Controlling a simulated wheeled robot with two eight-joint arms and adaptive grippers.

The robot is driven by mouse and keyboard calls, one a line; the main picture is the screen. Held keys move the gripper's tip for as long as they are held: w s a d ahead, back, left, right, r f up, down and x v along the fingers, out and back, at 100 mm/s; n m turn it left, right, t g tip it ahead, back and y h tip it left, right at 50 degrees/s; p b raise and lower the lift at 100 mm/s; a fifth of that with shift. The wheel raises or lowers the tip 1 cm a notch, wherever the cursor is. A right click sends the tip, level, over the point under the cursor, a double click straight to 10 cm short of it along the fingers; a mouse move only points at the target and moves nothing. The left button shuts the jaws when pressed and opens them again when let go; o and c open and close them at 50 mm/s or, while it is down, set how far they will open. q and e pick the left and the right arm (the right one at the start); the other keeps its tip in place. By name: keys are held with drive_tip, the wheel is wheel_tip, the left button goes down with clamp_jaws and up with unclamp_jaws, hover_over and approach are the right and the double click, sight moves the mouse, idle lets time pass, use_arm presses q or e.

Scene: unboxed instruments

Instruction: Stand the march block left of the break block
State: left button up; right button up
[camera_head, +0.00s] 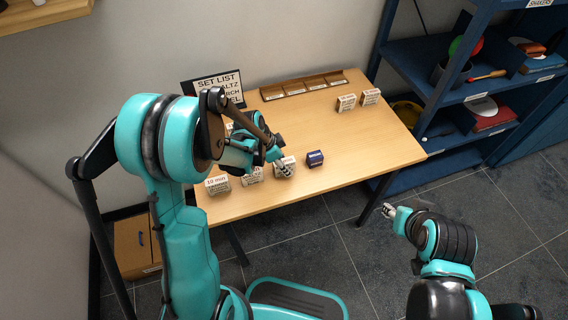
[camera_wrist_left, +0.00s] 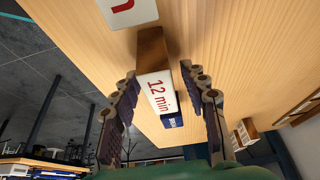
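A small dark blue block (camera_head: 315,158) sits near the table's front edge; I take it as the break block, though its lettering is too small to read. It also shows in the left wrist view (camera_wrist_left: 172,121). Just left of it stands a white-faced wooden block (camera_head: 283,163) marked "12 min" in the left wrist view (camera_wrist_left: 157,92). My left gripper (camera_head: 286,172) is at this block, its open fingers (camera_wrist_left: 160,105) on either side with gaps. I cannot read which block is march. My right gripper (camera_head: 387,211) is off the table, empty.
Two more white blocks stand left, one (camera_head: 252,176) and a "10 min" one (camera_head: 217,185). Two others, (camera_head: 346,102) and (camera_head: 370,97), stand back right. A slotted wooden rack (camera_head: 303,86) and a set list sign (camera_head: 219,86) are behind. Blue shelves (camera_head: 413,68) stand right. The table's right middle is clear.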

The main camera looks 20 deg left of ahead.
use_arm(q)
drive_tip(key=shift+r, duration=0.1)
drive_tip(key=p+v, duration=0.5)
drive_tip(key=v, duration=0.6)
drive_tip(key=s+r+n+t+y, duration=0.3)
drive_tip(key=s+r+n+t, duration=0.1)
drive_tip(key=s+r+n, duration=0.7)
drive_tip(key=s, duration=0.3)
drive_tip(key=shift+s+d+t+y, duration=0.25)
drive_tip(key=shift+d+t+y, duration=0.05)
drive_tip(key=shift+d+y, duration=0.1)
drive_tip(key=shift+a+r, duration=0.1)
